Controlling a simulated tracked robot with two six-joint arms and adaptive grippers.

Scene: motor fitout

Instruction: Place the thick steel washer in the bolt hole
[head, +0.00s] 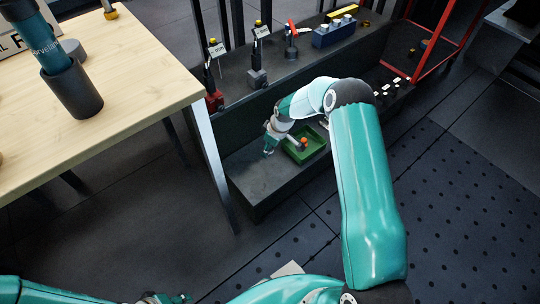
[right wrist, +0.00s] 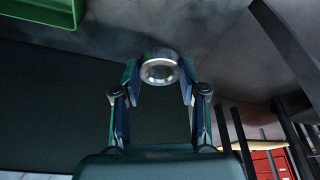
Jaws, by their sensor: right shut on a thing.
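The thick steel washer (right wrist: 159,68) is a shiny metal ring between the fingertips of my right gripper (right wrist: 159,80) in the right wrist view. The gripper is shut on it, with one finger on each side. In the head view my right gripper (head: 269,147) is small, above the low grey bench and just left of the green tray; the washer cannot be made out there. Part of my left arm shows at the bottom left edge of the head view; its jaw state cannot be made out. I cannot identify the bolt hole in either view.
The green tray (head: 305,151) holds a small orange item (head: 303,142). A raised dark shelf behind carries several tools and a blue block (head: 334,33). A red frame (head: 432,45) stands right. A wooden table (head: 120,85) with a dark cylinder (head: 74,92) is left.

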